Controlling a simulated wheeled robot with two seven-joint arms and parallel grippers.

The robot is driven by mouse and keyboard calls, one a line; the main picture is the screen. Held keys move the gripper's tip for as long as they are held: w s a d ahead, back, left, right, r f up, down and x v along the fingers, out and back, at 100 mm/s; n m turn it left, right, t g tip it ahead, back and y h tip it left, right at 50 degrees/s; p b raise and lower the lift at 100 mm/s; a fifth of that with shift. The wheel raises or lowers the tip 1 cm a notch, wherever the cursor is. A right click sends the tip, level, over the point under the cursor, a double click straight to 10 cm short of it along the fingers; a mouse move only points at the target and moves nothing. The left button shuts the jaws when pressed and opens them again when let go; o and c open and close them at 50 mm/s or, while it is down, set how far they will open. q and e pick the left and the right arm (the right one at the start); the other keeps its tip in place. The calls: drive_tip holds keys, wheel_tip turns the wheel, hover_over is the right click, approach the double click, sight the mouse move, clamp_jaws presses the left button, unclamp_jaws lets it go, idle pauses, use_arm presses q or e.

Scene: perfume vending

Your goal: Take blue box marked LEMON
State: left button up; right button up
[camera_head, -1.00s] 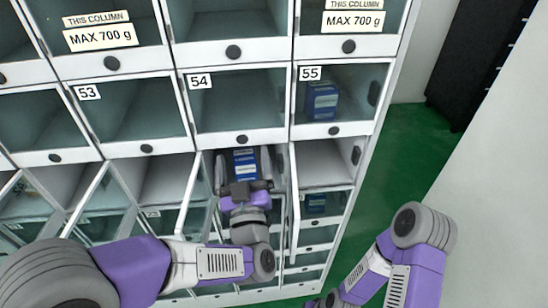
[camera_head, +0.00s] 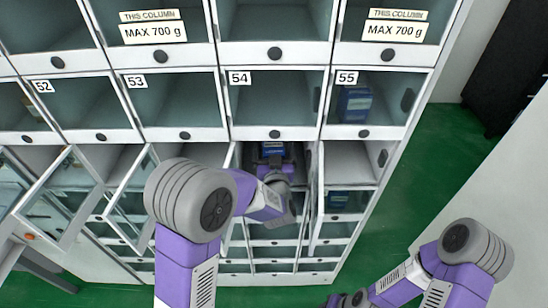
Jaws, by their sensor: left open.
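A blue box (camera_head: 273,148) with a white band stands inside the open compartment below number 54. Its lettering is too small to read, so I cannot tell whether it says LEMON. My left gripper (camera_head: 273,164) reaches into this compartment, in front of the box and close to it. Its jaws are open, but the fingertips are small and dark, and I cannot see whether they touch the box. The lower part of the box is hidden behind the gripper.
Another blue box (camera_head: 354,103) stands behind the closed door of compartment 55. A further blue box (camera_head: 338,199) is lower in that column. Open glass doors (camera_head: 318,200) stick out beside my left arm. Green floor (camera_head: 440,170) is clear right of the cabinet.

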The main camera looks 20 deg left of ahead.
use_arm(q)
drive_tip(key=shift+w+a, duration=0.1)
drive_tip(key=shift+w, duration=0.05)
drive_tip(key=c, duration=1.1)
